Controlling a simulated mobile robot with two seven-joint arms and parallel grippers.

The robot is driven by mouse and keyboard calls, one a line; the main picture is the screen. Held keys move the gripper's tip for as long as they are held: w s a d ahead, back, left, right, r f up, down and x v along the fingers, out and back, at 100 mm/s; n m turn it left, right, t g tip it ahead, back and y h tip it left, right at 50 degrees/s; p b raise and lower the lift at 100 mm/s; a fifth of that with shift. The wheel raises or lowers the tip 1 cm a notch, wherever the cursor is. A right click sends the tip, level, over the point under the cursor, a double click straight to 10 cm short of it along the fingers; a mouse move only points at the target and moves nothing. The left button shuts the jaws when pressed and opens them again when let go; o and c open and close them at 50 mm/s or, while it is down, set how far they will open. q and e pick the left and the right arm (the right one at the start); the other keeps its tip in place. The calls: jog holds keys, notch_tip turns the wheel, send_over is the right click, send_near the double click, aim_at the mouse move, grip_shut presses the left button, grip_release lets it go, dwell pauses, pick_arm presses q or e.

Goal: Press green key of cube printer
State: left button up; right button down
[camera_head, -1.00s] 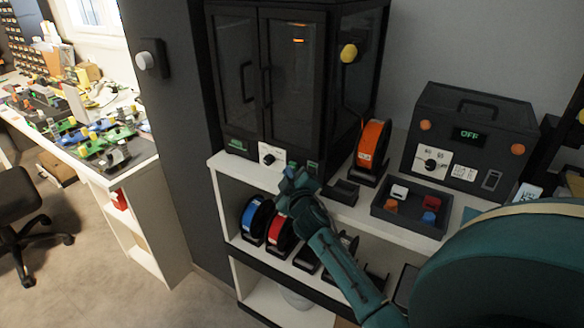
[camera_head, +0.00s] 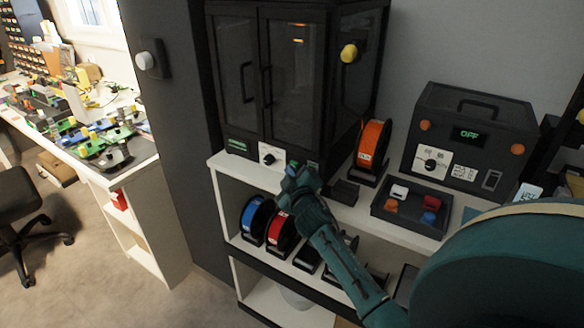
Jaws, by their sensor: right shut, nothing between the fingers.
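The cube printer (camera_head: 285,80) is a tall black cabinet with two dark glass doors, standing on the white shelf unit. Its lower front strip bears a small green display (camera_head: 237,146), a white dial plate (camera_head: 270,156) and small green markings to the right of it. My right gripper (camera_head: 292,172) is shut and empty, right at this lower front strip, just right of the dial plate. It covers part of the strip, so I cannot make out the green key clearly or tell whether the fingers touch it. My left gripper is not in view.
On the shelf top (camera_head: 350,208) stand an orange spool (camera_head: 373,145), a black tray (camera_head: 408,228) of small coloured blocks and a black box (camera_head: 470,135) reading OFF. Blue (camera_head: 256,217) and red (camera_head: 282,232) spools sit below. Open floor lies to the left.

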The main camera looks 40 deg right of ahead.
jog(key=shift+a, duration=0.1)
jog(key=shift+s+a, duration=0.35)
jog(key=shift+a, duration=0.35)
jog(key=shift+s+a, duration=0.3)
jog(key=shift+a, duration=0.5)
jog(key=shift+s+a, duration=0.35)
jog(key=shift+a, duration=0.4)
jog(key=shift+s+a, duration=0.3)
jog(key=shift+a, duration=0.5)
